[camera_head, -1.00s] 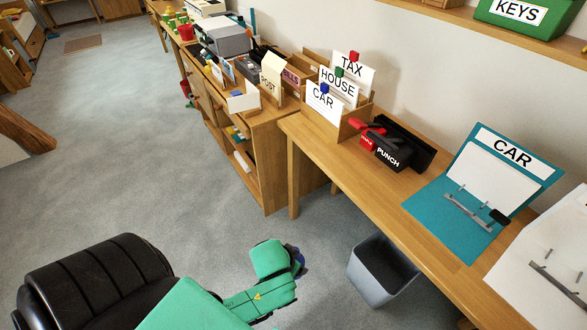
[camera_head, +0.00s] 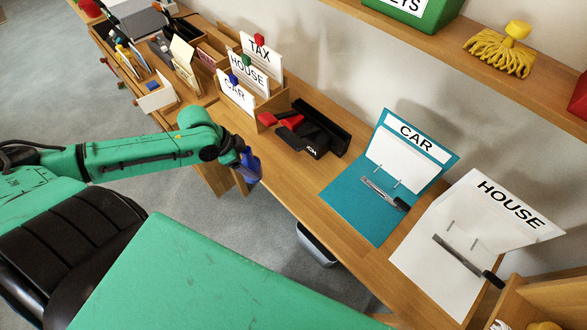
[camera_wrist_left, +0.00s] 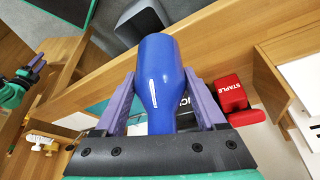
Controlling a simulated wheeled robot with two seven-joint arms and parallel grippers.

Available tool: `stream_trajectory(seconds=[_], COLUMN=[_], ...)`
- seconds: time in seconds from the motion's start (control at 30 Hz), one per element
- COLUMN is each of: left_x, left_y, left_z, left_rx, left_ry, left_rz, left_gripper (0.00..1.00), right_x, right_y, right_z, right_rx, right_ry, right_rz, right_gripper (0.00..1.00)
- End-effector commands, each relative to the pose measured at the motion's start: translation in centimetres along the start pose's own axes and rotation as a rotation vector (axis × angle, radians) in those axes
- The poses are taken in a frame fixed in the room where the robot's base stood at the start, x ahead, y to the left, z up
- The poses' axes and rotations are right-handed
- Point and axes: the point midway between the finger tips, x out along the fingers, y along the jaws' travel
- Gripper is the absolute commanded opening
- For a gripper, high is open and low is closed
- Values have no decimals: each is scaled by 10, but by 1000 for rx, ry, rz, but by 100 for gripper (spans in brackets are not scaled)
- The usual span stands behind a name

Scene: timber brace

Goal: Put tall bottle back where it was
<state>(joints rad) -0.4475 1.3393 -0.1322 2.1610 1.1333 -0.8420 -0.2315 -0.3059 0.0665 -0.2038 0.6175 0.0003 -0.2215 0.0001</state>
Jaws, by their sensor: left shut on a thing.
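The tall bottle (camera_wrist_left: 160,75) is blue with a pale streak. In the left wrist view its wide end points away from my palm and its narrower part lies between the purple fingers. My left gripper (camera_wrist_left: 163,97) is shut on it. In the head view my left arm reaches in from the left, and the blue bottle (camera_head: 250,166) hangs at the gripper beside the desk's front edge, partly hidden by the wrist. A small green and purple shape at the left edge of the wrist view looks like my right gripper (camera_wrist_left: 32,74); its opening is unclear.
The desk (camera_head: 300,202) holds a teal CAR binder (camera_head: 350,210), a white HOUSE binder (camera_head: 425,275), a black punch (camera_head: 312,145) and a card sorter. A grey bin (camera_head: 316,246) stands below. A cluttered lower cabinet stands further left.

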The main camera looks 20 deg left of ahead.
Motion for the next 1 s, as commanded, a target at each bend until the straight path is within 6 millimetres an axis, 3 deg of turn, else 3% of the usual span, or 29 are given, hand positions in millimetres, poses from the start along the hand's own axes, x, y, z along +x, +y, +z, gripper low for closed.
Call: stream_trajectory(seconds=[0.1, 0.53, 0.67, 0.97, 1.0], left_x=[21, 81, 98, 101, 101], left_y=[-1, 2, 1, 1, 1], left_z=[-16, -73, -78, -76, -76], left_rx=[1, 0, -1, -1, -1], left_ry=[13, 4, 1, 0, -1], left_rz=[-2, 4, 2, 1, 1], left_gripper=[5, 4, 5, 5, 88], right_x=[22, 20, 18, 20, 19], right_y=[3, 12, 12, 12, 12], right_z=[-6, -4, -3, -2, -2], right_rx=[-2, -1, -1, -1, -1], right_ry=[13, 10, 8, 7, 6], right_rz=[4, 16, 16, 17, 17], right_gripper=[50, 50, 50, 50, 50])
